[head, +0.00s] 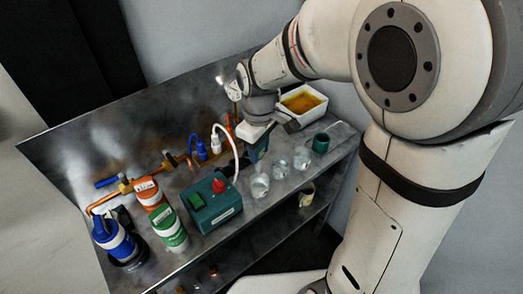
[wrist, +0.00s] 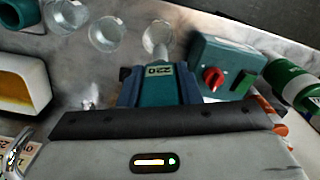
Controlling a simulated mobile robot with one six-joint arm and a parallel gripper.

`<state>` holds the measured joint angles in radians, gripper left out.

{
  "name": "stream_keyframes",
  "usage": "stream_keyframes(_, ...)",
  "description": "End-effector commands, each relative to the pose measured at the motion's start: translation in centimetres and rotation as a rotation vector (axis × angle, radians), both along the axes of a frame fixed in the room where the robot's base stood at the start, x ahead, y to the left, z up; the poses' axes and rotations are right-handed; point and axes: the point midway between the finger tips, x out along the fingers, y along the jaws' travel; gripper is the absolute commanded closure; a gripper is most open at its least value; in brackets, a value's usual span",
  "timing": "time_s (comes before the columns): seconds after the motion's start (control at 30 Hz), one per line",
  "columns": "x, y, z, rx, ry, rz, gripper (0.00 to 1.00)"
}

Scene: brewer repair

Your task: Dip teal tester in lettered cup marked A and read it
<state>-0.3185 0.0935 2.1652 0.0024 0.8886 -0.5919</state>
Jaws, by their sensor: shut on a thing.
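The teal tester (wrist: 160,85) is in my gripper (wrist: 158,98), with its small display facing the wrist camera; the characters on it are too small to read surely. In the head view my gripper (head: 257,138) holds the tester (head: 259,152) upright above the bench, behind the row of cups. Three clear cups (head: 260,186) (head: 281,169) (head: 301,158) stand in a line. In the wrist view the tester's far end points toward the nearest clear cup (wrist: 157,36); I cannot tell whether it touches it. No letters on the cups are legible.
A teal box with a red knob (head: 212,203) stands left of the cups. A teal cup (head: 321,142) stands at their right end. A white tray of amber liquid (head: 303,102) is behind. Copper pipes and green (head: 170,230), orange and blue containers fill the left.

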Motion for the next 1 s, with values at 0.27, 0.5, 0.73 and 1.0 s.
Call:
stream_keyframes(0.27,0.1,-0.04,0.76,-0.002,0.198,-0.002,0.93)
stream_keyframes(0.5,0.06,-0.03,0.59,-0.001,0.407,-0.002,0.93)
stream_keyframes(0.73,0.03,-0.03,0.22,0.0,0.539,-0.002,0.93)
stream_keyframes(1.0,0.02,-0.03,0.01,0.0,0.545,-0.001,0.93)
